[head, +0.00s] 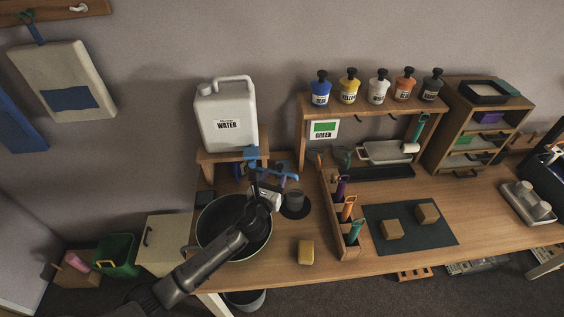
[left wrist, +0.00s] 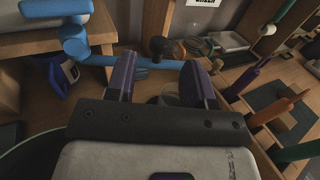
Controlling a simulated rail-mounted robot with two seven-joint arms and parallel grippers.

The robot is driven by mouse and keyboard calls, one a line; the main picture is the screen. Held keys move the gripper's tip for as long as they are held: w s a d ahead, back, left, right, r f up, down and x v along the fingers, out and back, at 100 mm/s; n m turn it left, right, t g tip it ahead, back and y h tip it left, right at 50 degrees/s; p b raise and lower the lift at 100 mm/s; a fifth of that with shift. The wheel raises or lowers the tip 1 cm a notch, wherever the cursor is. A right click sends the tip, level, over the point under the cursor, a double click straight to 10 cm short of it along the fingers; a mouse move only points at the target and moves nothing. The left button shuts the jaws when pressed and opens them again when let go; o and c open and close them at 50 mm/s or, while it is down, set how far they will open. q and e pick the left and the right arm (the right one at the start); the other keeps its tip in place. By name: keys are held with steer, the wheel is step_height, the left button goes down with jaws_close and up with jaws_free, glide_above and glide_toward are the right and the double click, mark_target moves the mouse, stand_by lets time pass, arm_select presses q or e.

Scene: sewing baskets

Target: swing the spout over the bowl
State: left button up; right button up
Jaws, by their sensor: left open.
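The white water jug (head: 226,118) stands on a small wooden stand. The blue spout (head: 286,173) is in front of the stand and points to the right, past the bowl's right rim. The dark bowl (head: 203,228) is on the table's left part, partly hidden by my left arm. My left gripper (head: 270,184) is open beside the spout, above the bowl's right side. In the left wrist view the spout (left wrist: 110,61) runs across just beyond my purple fingertips (left wrist: 160,72); I cannot tell whether they touch. My right gripper is out of view.
A grey cup (head: 295,199) stands on a dark round pad right of the bowl. A wooden tool rack (head: 347,252) and a dark mat (head: 423,237) with two blocks are further right.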

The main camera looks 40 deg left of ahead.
mark_target(279, 168)
arm_select(q)
steer(key=x, duration=0.7)
steer(key=shift+w+a, duration=0.1)
steer(key=shift+w, duration=0.2)
steer(key=shift+c, duration=0.3)
jaws_close()
